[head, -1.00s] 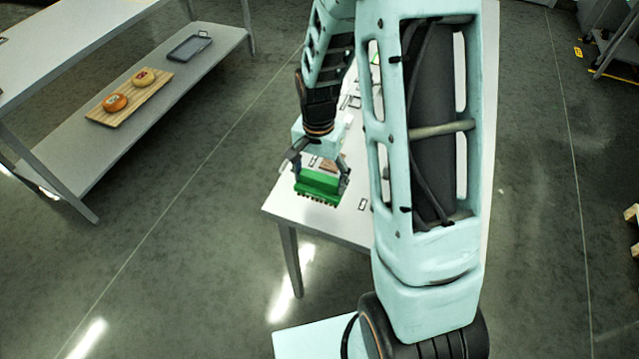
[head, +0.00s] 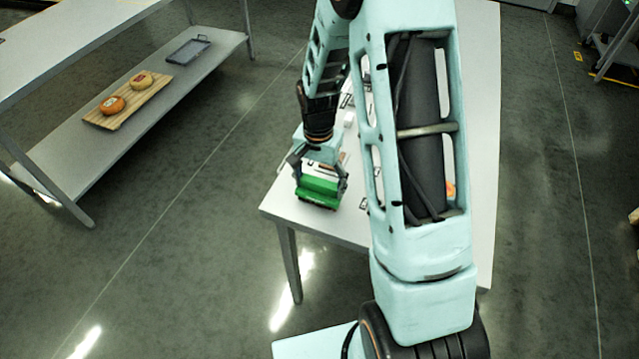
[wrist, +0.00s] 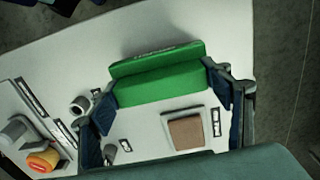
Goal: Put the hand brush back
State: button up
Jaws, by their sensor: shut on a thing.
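The green hand brush (head: 319,190) is in my gripper (head: 320,178) above the left front corner of the white table (head: 345,226) in the head view. In the wrist view my gripper (wrist: 168,92) has its two blue-padded fingers closed at the two ends of the brush (wrist: 158,78). The green block faces the camera, and its bristles are hidden there. I cannot tell whether the brush touches the table top. My arm hides much of the table in the head view.
In the wrist view a brown block in a pale tray (wrist: 196,112), a small grey cup (wrist: 80,105), black-framed labels (wrist: 30,97) and an orange cheese wheel (wrist: 42,158) are on the table. A shelf (head: 200,65) at left holds a wooden board (head: 128,108) with two cheeses and a grey tray (head: 188,50).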

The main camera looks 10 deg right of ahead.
aim_at(319, 181)
jog(key=o, duration=1.1)
jog(key=shift+f, duration=0.1)
notch_tip(319, 181, up, 12)
jog(key=shift+r, duration=0.2)
jog(key=shift+w+a, duration=0.1)
